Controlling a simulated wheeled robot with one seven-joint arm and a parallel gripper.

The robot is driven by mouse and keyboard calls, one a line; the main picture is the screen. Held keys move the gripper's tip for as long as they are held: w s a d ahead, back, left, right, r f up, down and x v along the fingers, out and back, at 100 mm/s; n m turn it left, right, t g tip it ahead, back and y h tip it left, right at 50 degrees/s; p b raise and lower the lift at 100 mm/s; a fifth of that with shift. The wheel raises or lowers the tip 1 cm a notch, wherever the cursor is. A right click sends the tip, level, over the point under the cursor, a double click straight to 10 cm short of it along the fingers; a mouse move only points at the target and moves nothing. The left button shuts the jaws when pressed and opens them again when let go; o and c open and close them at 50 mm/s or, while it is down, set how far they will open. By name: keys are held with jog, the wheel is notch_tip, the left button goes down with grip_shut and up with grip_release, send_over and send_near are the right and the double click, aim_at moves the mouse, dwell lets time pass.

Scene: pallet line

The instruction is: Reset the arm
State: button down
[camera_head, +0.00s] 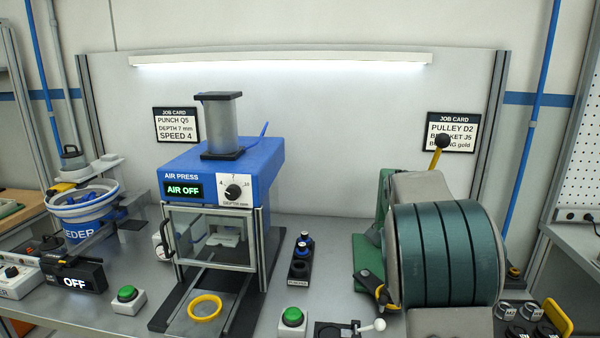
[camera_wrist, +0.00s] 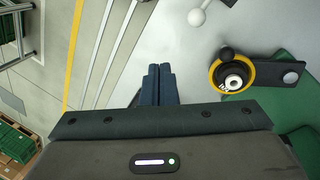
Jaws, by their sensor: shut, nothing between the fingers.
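My gripper (camera_wrist: 160,72) shows in the wrist view, with its two dark blue fingers together and nothing between them. It points past the grey table edge, with floor to the left and the table top to the right. A black and yellow round part on an arm (camera_wrist: 233,84) lies to the right of the fingers, apart from them. My gripper cannot be made out in the head view. There, part of my arm fills the right foreground and hides much of the green machine (camera_head: 368,255) behind it.
The blue air press (camera_head: 225,165) stands mid-table, its display reading AIR OFF. A yellow ring (camera_head: 205,307) lies in front of it. The feeder bowl (camera_head: 85,205) is at left. Green buttons (camera_head: 128,295) and a white-knobbed lever (camera_head: 372,326) are near the front. Green crates (camera_wrist: 18,128) stand beyond the floor.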

jog(key=s+a+f+n+t, duration=0.1)
jog(key=s+a+n, duration=0.3)
jog(key=s, duration=0.7)
jog(key=s+a+f+n+t+y, duration=0.1)
jog(key=s+a+n+t, duration=0.3)
jog(key=s+n, duration=0.4)
jog(key=s, duration=0.4)
jog(key=shift+a, duration=0.35)
